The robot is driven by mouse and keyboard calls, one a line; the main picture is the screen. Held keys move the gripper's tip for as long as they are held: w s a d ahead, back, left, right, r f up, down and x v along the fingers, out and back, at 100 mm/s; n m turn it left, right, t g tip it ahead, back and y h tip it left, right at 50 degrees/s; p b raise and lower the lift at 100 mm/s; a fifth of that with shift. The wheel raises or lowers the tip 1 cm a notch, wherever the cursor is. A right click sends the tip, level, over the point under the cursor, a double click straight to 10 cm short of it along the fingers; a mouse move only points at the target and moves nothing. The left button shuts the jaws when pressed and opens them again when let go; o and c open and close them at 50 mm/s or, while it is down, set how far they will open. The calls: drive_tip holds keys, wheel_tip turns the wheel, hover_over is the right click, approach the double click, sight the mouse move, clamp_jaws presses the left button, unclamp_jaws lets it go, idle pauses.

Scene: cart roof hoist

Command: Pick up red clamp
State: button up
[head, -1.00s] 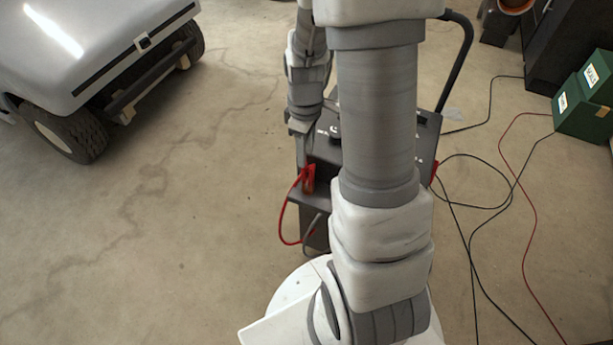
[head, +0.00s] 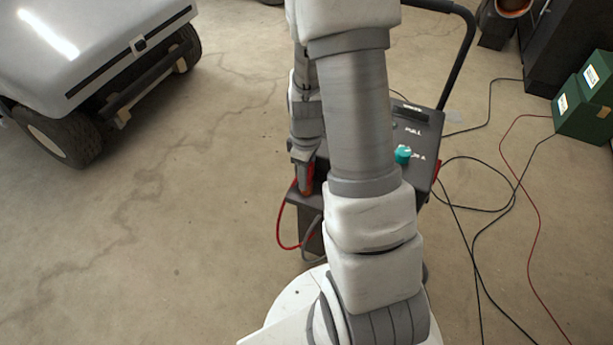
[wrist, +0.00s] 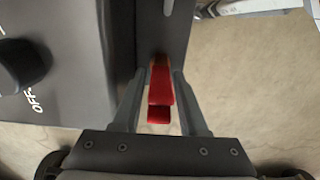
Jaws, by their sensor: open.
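The red clamp (wrist: 160,92) is between the two fingers of my gripper (wrist: 161,76) in the wrist view. The fingers are open, one on each side of the clamp. Whether either finger touches it is hard to tell. In the head view the clamp (head: 306,180) is at the left front of the dark charger cart (head: 428,130), with a red cable (head: 279,232) looping down from it. My gripper (head: 303,163) is at its top there, and hides part of it.
The cart's panel has a teal knob (head: 403,154); a black knob (wrist: 22,66) marked near "OFF" shows in the wrist view. A grey vehicle (head: 90,50) stands at the upper left. Cables (head: 530,200) and green boxes (head: 585,100) lie right. Floor at left is clear.

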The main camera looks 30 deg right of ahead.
clamp_jaws()
idle(1.3)
